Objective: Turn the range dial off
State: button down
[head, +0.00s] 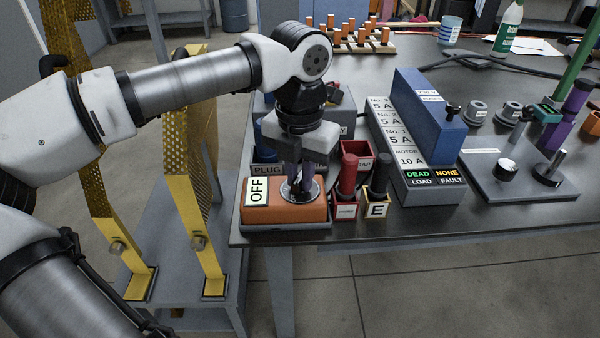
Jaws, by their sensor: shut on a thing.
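The range dial is a knob on a round plate (314,190) on top of an orange box (284,213) at the table's front left edge. My gripper (301,185) points down from above and is shut on the dial's knob. The fingers hide most of the knob, so I cannot tell which way it points.
Close right of the box stand a red-handled piece (347,178) and a black-handled piece (378,175). A grey panel (432,187) with a blue block (428,115) lies further right. Small open bins stand behind the dial. Yellow perforated guards (190,165) stand left of the table.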

aim_at(300, 176)
jog(key=c, duration=1.4)
grip_release()
notch_tip(300, 176, up, 14)
jog(key=p, duration=0.3)
jog(key=shift+f, duration=0.1)
